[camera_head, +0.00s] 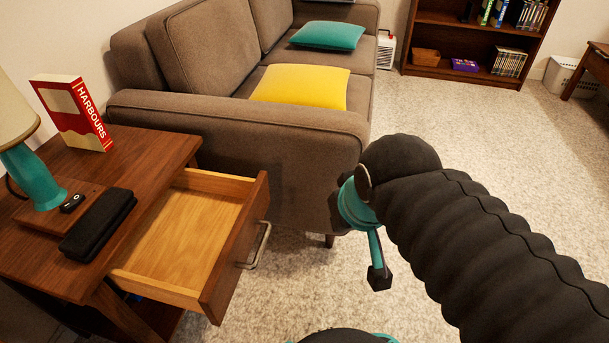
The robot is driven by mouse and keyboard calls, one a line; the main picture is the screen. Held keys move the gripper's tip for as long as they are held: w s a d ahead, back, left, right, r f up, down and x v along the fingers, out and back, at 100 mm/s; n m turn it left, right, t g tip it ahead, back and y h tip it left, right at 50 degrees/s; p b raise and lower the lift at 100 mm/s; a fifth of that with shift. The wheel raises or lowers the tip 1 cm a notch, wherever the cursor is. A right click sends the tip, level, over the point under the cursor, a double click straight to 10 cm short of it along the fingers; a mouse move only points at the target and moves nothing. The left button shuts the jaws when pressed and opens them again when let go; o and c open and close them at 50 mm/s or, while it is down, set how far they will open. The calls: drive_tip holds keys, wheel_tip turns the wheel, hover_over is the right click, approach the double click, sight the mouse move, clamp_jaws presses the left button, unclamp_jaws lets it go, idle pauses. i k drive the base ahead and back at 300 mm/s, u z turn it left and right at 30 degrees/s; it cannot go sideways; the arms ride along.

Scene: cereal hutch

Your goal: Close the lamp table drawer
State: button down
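The brown wooden lamp table (150,150) stands at the left. Its drawer (185,235) is pulled out to the right and looks empty inside. The drawer front (236,250) carries a metal bar handle (260,247) on its outer face. My arm comes in from the right, and my gripper (360,235) hangs over the carpet to the right of the handle, apart from it. The gripper is partly hidden by my own wrist, and I cannot make out whether its fingers are open or shut.
A teal lamp (38,175), a red book (75,115) and a black case (98,225) sit on the table top. A brown sofa (240,125) with yellow and teal cushions stands close behind the drawer. The carpet (480,145) to the right is clear.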

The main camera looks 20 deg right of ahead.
sight(192, 250)
drive_tip(key=z, duration=0.05)
drive_tip(key=k, duration=0.65)
drive_tip(key=u, duration=0.85)
drive_tip(key=i, duration=0.5)
